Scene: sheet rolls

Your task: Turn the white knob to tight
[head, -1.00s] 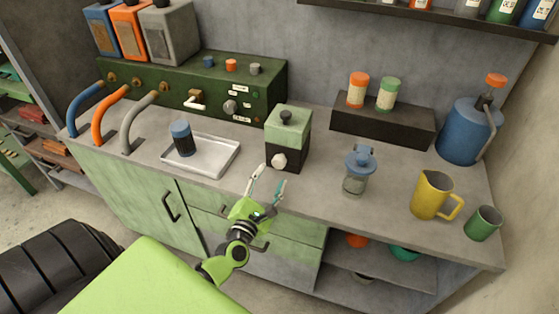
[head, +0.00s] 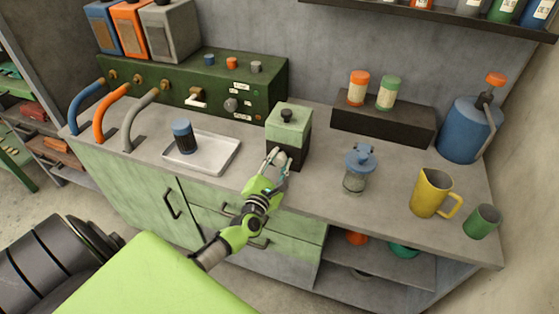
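The white knob (head: 279,158) is low on the front of a box (head: 289,128) with a pale green top and a black lower part, standing on the counter. My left gripper (head: 279,156) reaches up to this front from below. Its fingers lie close on either side of the knob and appear shut on it. They cover most of the knob, so its turn position cannot be read. My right gripper is not in view.
A silver tray (head: 221,157) with a dark, blue-topped cylinder (head: 182,136) is left of the box. A blue-lidded jar (head: 357,169), a yellow jug (head: 430,194) and a green mug (head: 482,221) stand to the right. A green control panel (head: 170,84) is behind.

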